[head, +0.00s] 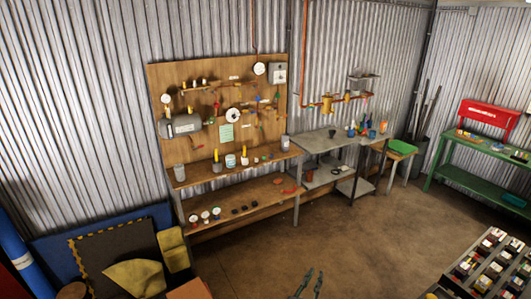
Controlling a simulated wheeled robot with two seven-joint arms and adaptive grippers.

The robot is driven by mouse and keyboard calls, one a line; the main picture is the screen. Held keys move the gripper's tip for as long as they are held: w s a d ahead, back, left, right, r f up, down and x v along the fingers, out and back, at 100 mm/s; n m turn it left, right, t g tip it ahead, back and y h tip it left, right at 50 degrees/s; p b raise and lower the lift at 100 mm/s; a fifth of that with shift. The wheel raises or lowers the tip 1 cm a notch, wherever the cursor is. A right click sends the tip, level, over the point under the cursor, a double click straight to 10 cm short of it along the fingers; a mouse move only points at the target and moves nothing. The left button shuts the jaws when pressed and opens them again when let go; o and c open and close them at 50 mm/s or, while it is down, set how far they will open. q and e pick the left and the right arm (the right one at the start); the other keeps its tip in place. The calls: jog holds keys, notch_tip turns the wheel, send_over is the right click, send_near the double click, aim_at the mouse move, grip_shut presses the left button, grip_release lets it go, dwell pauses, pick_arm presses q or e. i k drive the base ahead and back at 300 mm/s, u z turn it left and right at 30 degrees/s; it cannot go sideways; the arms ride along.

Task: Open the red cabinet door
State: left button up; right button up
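No red cabinet door can be made out for certain. A dark red surface (9,283) shows at the bottom left edge, cut off by the frame; I cannot tell whether it is part of a cabinet. My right gripper (310,285) shows at the bottom centre over the bare floor, small and dark. Its two fingers stand apart with nothing visible between them. It is far from the dark red surface. My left gripper is not in view.
A wooden workbench with a pegboard (205,95) stands against the metal wall. A grey table (320,142), a green bench (455,150) with a red box (487,116), and a parts rack (495,265) are to the right. Mats (115,250) lean at the left. The middle floor (350,240) is clear.

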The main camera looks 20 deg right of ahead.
aim_at(502, 118)
jog(key=i, duration=1.5)
jog(key=z, duration=1.9)
jog(key=i, duration=3.35)
jog(key=z, duration=0.65)
jog(key=i, duration=4.65)
jog(key=u, duration=0.05)
